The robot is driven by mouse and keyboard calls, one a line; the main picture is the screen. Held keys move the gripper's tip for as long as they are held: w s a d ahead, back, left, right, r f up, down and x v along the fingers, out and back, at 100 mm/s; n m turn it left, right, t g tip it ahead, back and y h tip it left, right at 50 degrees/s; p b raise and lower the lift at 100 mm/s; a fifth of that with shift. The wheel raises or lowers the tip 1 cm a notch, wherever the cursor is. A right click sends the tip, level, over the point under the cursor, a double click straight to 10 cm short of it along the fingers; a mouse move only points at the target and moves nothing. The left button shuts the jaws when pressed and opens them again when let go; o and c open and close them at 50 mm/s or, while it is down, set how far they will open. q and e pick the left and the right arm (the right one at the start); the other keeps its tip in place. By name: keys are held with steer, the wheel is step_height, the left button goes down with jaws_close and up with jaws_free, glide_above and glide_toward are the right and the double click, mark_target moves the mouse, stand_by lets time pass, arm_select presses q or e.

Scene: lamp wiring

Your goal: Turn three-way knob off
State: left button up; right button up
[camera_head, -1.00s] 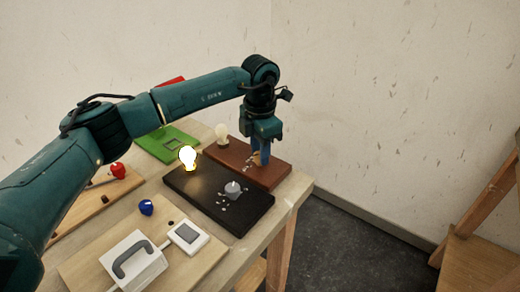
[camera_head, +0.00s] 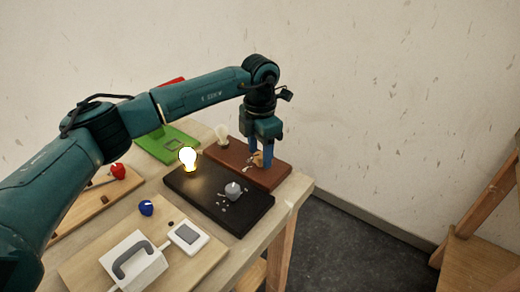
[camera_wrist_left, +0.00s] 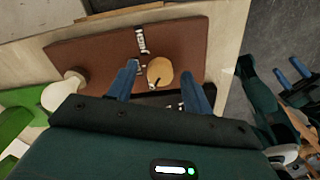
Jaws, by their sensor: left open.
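A round tan wooden knob (camera_wrist_left: 160,70) with a dark mark on its edge sits on the brown board (camera_wrist_left: 95,60). In the head view the knob (camera_head: 257,159) shows partly, between my fingers. My left gripper (camera_head: 261,160) points down over the board and is open, one blue finger on each side of the knob. In the left wrist view the left fingers (camera_wrist_left: 160,85) stand apart with the knob between them; contact cannot be told. A pale bulb (camera_head: 222,133) stands at the board's far left end. My right gripper (camera_wrist_left: 291,73) shows at the right of the wrist view, its blue fingers apart.
The black board (camera_head: 185,190) just in front holds a lit bulb (camera_head: 188,157) and a grey knob (camera_head: 233,189). A green board (camera_head: 155,147), a blue knob (camera_head: 146,207) and a white switch box (camera_head: 132,262) are on the table. The table edge lies close right.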

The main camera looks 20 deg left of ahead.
mark_target(260, 155)
arm_select(q)
step_height(260, 155, up, 13)
steer(key=shift+b, duration=0.4)
stand_by(0.4)
